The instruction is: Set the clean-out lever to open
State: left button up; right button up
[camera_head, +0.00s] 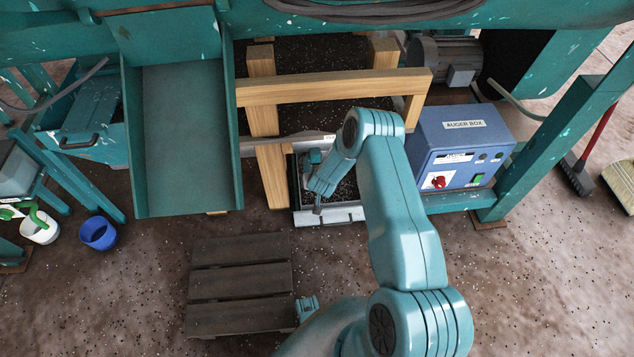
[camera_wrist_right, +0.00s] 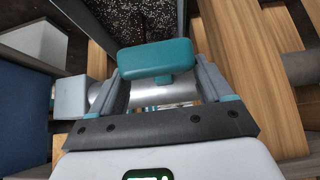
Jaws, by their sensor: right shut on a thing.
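The handle has a rounded block shape and sits across the fingertips. A silver cylinder (camera_wrist_right: 160,93) shows behind the fingers. In the head view my gripper and wrist largely hide the lever, so its setting cannot be read.
A wooden frame (camera_head: 330,88) stands around the work area. The blue auger box (camera_head: 460,143), with a red knob, stands to the right. A teal chute (camera_head: 185,130) is on the left. A slatted pallet (camera_head: 240,285) lies on the floor in front. A blue bucket (camera_head: 98,234) stands far left.

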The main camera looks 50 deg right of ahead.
jog(key=shift+w+d+r, duration=0.2)
jog(key=shift+r, duration=0.2)
jog(key=shift+w+d+r, duration=0.2)
jog(key=shift+r, duration=0.15)
jog(key=o, duration=1.4)
jog(key=shift+c, duration=0.2)
jog(key=shift+o, duration=0.2)
jog(key=shift+f, duration=0.15)
jog(key=shift+s+a, duration=0.1)
